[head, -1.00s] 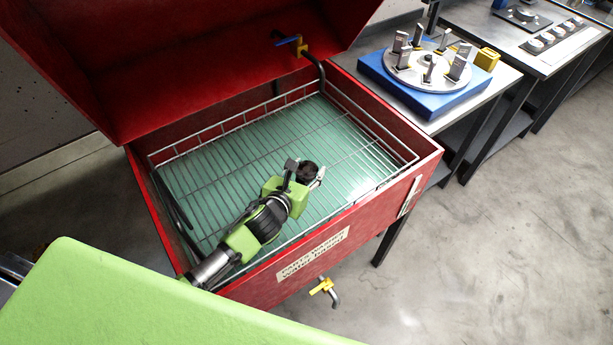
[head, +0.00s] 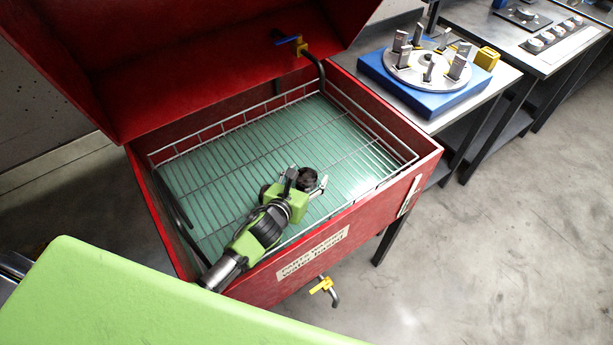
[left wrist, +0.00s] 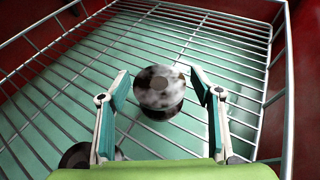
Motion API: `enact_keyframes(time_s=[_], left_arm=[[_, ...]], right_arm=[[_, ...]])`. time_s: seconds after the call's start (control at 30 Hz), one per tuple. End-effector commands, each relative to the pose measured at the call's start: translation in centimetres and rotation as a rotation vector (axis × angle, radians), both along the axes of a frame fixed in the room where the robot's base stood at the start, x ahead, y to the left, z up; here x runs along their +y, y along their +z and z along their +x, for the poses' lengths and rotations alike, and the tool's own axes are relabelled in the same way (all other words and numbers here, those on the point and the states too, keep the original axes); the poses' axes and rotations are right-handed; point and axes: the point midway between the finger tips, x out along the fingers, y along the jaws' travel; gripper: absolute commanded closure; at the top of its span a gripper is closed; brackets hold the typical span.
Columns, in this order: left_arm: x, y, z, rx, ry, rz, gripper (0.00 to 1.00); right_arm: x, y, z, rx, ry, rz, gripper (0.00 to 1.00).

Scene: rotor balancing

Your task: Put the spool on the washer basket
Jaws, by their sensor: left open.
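The spool (left wrist: 160,88) is a dark, short cylinder with a mottled grey and white top. In the left wrist view it appears upright on the wire floor of the washer basket (left wrist: 225,100), between my left gripper's (left wrist: 159,82) two fingers. The fingers are spread, with a visible gap on each side of the spool. In the head view the spool (head: 308,178) shows between the fingertips of my left gripper (head: 306,181), over the front middle of the washer basket (head: 222,130). My right gripper is not in view.
The basket sits inside a red parts washer (head: 420,165) with raised red walls and an open lid (head: 190,60). A blue block (head: 430,98) with a metal disc stands on a bench at right. Much of the basket floor is bare.

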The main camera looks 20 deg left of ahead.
Motion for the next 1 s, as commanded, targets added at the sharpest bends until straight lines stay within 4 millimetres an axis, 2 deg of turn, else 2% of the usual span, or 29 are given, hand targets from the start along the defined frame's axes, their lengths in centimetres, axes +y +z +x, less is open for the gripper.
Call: enact_keyframes(time_s=[0.13, 0.23, 0.7, 0.83, 1.0], left_arm=[[0.0, 0.5, 0.0, -0.001, 0.0, -0.001, 0.41], [0.1, 0.6, -0.8, 0.0, -0.001, 0.002, 0.41], [1.0, 3.7, -8.6, 0.001, -0.001, 0.0, 0.41], [1.2, 4.3, -10.1, 0.001, 0.0, 0.001, 0.41], [1.3, 4.8, -11.0, 0.001, 0.001, 0.001, 0.41]], right_arm=[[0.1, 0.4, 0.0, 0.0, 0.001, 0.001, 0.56], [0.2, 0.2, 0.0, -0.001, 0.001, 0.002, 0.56], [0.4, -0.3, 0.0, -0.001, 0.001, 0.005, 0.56], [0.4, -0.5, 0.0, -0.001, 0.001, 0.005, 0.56], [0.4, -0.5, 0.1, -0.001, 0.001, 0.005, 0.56]])
